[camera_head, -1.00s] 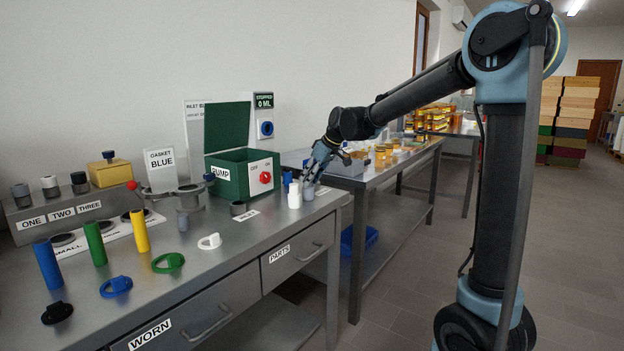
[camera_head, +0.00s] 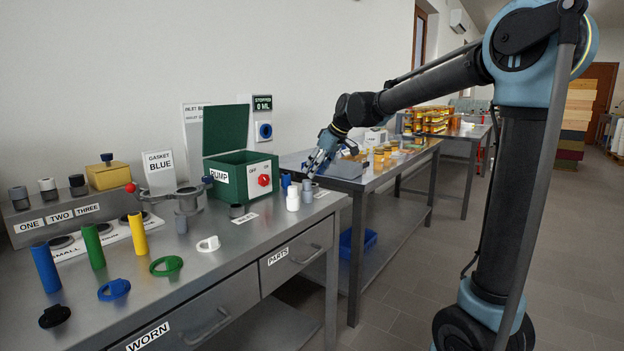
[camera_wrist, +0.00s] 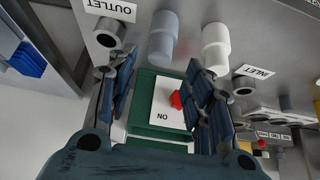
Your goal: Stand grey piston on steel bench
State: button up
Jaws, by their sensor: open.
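The grey piston (camera_head: 307,191) stands upright on the steel bench (camera_head: 232,257), near its right end, beside a white piston (camera_head: 293,199). In the wrist view the grey piston (camera_wrist: 163,38) is just beyond the fingertips, with the white one (camera_wrist: 216,48) to its right. My gripper (camera_head: 314,167) is open and empty, slightly above and behind the grey piston, with a small gap between them.
A small blue cylinder (camera_head: 286,182) is close by. Dark rings sit by the OUTLET (camera_wrist: 109,32) and INLET (camera_wrist: 244,86) labels. A second bench (camera_head: 385,172) with jars stands to the right.

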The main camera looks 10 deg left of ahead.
jog(key=v, duration=0.6)
jog(key=shift+d+r, duration=0.15)
jog(key=shift+r, duration=0.05)
jog(key=s+d+f+m+h, duration=0.1)
jog(key=s+d+f+m, duration=0.35)
jog(key=d, duration=0.75)
jog(key=s+d+f+m+h, duration=0.1)
jog(key=s+d+f+h, duration=0.1)
jog(key=s+d+f, duration=0.65)
jog(key=s+d+f+m+h, duration=0.3)
jog(key=s+d+f+m, duration=0.4)
jog(key=s+d+f, duration=0.8)
jog(key=s+d, duration=0.1)
jog(key=d, duration=0.3)
jog(key=shift+s+m, duration=0.35)
jog(key=shift+s, duration=0.05)
jog(key=shift+d+f, duration=0.1)
jog(key=shift+w+f+g, duration=0.2)
jog(key=shift+w+g, duration=0.1)
jog(key=shift+w, duration=0.2)
